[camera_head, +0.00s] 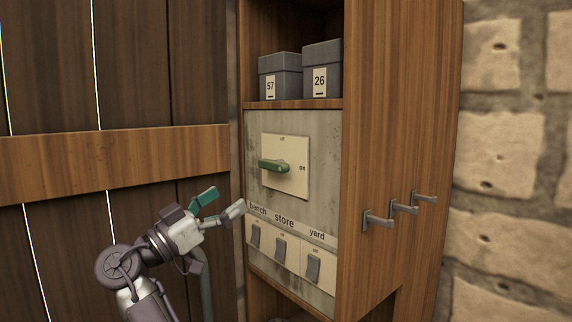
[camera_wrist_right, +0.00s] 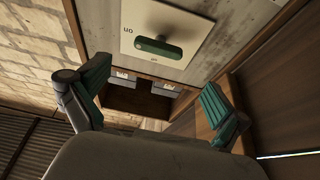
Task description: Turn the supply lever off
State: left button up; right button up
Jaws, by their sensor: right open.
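The supply lever (camera_head: 273,165) is a green handle on a cream square plate (camera_head: 299,147) in the cabinet's grey panel. Small print marks the plate's top edge, and "on" stands at its right. The handle lies roughly level across the plate. In the right wrist view the lever (camera_wrist_right: 158,47) appears upside down, beyond the fingertips. My right gripper (camera_head: 222,203) is open and empty, below and left of the lever, apart from it. Its green-padded fingers also show spread in the right wrist view (camera_wrist_right: 155,85). My left gripper is not in view.
Below the lever sit three switches labelled bench (camera_head: 255,236), store (camera_head: 280,249) and yard (camera_head: 313,268). Grey boxes 57 (camera_head: 284,64) and 26 (camera_head: 325,57) stand on the shelf above. Hooks (camera_head: 378,219) stick out from the cabinet's right side. A wooden door (camera_head: 60,160) is at left.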

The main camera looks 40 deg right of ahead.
aim_at(269, 168)
jog(key=p+x, duration=0.2)
jog(key=x, duration=0.1)
jog(key=p+x, duration=0.1)
jog(key=x, duration=0.3)
jog(key=p+x, duration=0.2)
jog(key=x, duration=0.2)
jog(key=shift+s+a+r+p, duration=0.15)
jog(key=shift+r+p, duration=0.1)
jog(key=shift+p, duration=0.05)
jog(key=shift+d+r, duration=0.15)
jog(key=shift+d, duration=0.2)
jog(key=shift+d+r+p, duration=0.1)
jog(key=shift+d+p, duration=0.25)
jog(key=shift+d, duration=0.05)
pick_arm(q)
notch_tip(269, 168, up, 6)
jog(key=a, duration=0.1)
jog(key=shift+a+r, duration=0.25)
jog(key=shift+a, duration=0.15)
pick_arm(e)
jog(key=shift+d, duration=0.1)
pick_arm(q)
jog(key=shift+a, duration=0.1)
pick_arm(e)
jog(key=c, duration=0.8)
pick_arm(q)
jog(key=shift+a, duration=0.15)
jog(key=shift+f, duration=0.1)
